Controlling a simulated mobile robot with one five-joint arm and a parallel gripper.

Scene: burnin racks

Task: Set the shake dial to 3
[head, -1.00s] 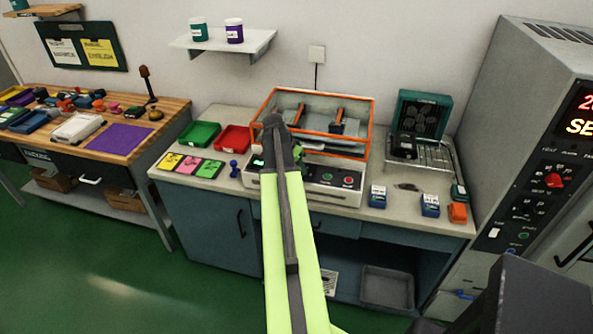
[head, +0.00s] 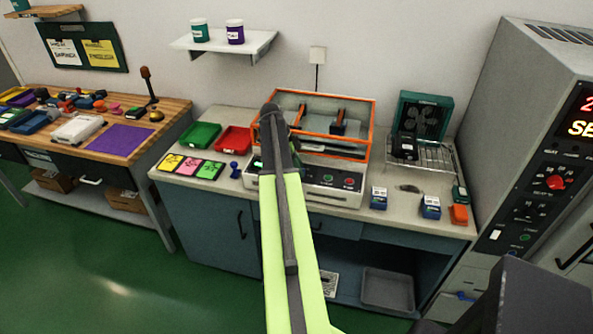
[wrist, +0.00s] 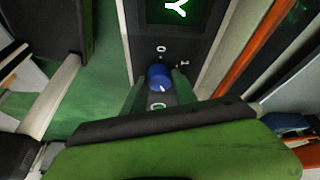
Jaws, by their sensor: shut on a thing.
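The shake dial (wrist: 159,76) is a small blue knob in the wrist view, with a white pointer mark towards the bottom of the picture. My gripper (wrist: 157,88) has its green fingers on both sides of the knob, shut on it. Small white marks stand around the dial; I cannot read them surely. A dark display (wrist: 176,11) with a large pale green character sits above it. In the head view, the shaker (head: 315,190) has a white front panel and an orange-framed clear cover (head: 325,94). My arm hides the dial and gripper there.
Green tray (head: 199,134), red tray (head: 234,139) and coloured cards (head: 188,166) lie left of the shaker. Small blue-and-white boxes (head: 379,198) and an orange block (head: 459,214) lie right. A tall grey cabinet (head: 540,110) stands at the right.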

